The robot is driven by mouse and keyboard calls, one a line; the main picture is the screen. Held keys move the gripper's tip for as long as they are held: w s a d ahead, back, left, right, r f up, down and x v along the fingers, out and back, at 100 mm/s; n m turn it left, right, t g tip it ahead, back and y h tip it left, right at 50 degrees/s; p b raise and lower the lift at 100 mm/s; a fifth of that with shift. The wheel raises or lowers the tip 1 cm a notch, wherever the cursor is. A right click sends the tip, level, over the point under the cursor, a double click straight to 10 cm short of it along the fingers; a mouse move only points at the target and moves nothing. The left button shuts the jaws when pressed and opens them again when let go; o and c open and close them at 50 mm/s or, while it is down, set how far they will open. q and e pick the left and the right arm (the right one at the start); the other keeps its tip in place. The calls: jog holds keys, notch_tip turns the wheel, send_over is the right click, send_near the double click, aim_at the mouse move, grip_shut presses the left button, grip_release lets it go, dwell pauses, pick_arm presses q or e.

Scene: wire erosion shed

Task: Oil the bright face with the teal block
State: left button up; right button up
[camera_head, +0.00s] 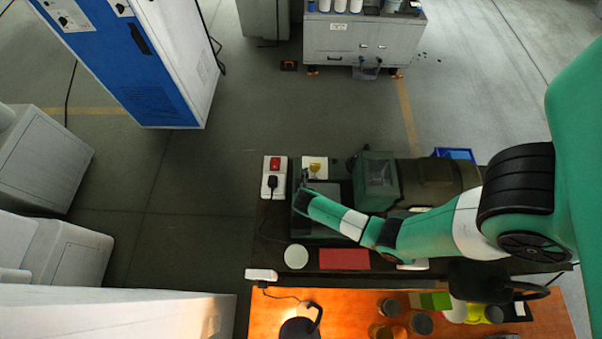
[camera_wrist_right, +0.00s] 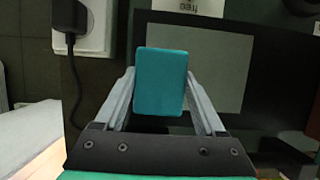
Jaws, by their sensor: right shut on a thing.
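The teal block (camera_wrist_right: 160,82) sits between the two fingers of my right gripper (camera_wrist_right: 160,95), which is shut on it. In the wrist view, a pale grey rectangular face (camera_wrist_right: 228,85) with a dark surround lies beyond and to the right of the block. The block overlaps its left part in the picture; I cannot tell whether they touch. In the head view my right gripper (camera_head: 303,198) is over a dark flat unit (camera_head: 318,230) at the bench's left part. My left gripper is not in view.
A white socket with a black plug (camera_head: 271,182) stands left of the unit, its cable trailing down. A dark green machine (camera_head: 435,185) is to the right. A white disc (camera_head: 296,256) and a red mat (camera_head: 344,259) lie in front. An orange table (camera_head: 350,305) holds several small jars.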

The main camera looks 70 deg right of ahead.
aim_at(339, 199)
jog(key=shift+s+d, duration=0.1)
jog(key=shift+s, duration=0.45)
jog(key=shift+s+d+f, duration=0.1)
jog(key=shift+s+d, duration=0.3)
jog(key=shift+s, duration=1.35)
jog(key=shift+s+d, duration=0.45)
jog(key=shift+s, duration=1.3)
jog(key=shift+s+d+f, duration=0.1)
jog(key=shift+s+d, duration=0.3)
jog(key=shift+s, duration=1.35)
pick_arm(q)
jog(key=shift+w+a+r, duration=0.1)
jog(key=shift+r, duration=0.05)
pick_arm(e)
jog(key=shift+s+r, duration=0.1)
